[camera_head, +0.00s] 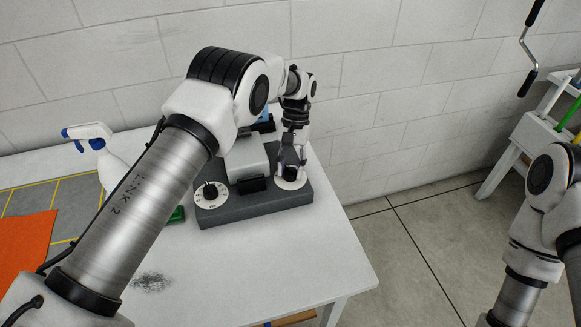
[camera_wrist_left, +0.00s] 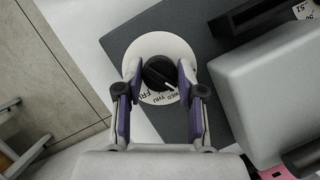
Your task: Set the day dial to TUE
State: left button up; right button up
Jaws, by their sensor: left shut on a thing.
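The day dial (camera_head: 292,183) is a white disc at the right end of a dark grey base, partly hidden by my left gripper in the head view. In the left wrist view the day dial (camera_wrist_left: 150,48) shows a black knob (camera_wrist_left: 158,72) at its centre and the letters WED, THU and FRI along its lower edge. A white mark on the knob points to the lower right, close to WED. My left gripper (camera_head: 290,170) points down at the dial, its fingers (camera_wrist_left: 157,80) shut on the knob from both sides. My right gripper is out of view.
A second white dial (camera_head: 211,195) with a black knob sits on the left of the base (camera_head: 255,205). A grey block (camera_head: 246,158) stands between the dials. A spray bottle (camera_head: 88,135) and an orange cloth (camera_head: 25,242) are on the white table (camera_head: 280,265), left.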

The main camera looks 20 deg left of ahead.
pick_arm(q)
jog(key=o, duration=0.9)
jog(key=shift+c, duration=0.2)
jog(key=shift+w+f, duration=0.15)
jog(key=v, duration=1.2)
jog(key=shift+f, duration=0.1)
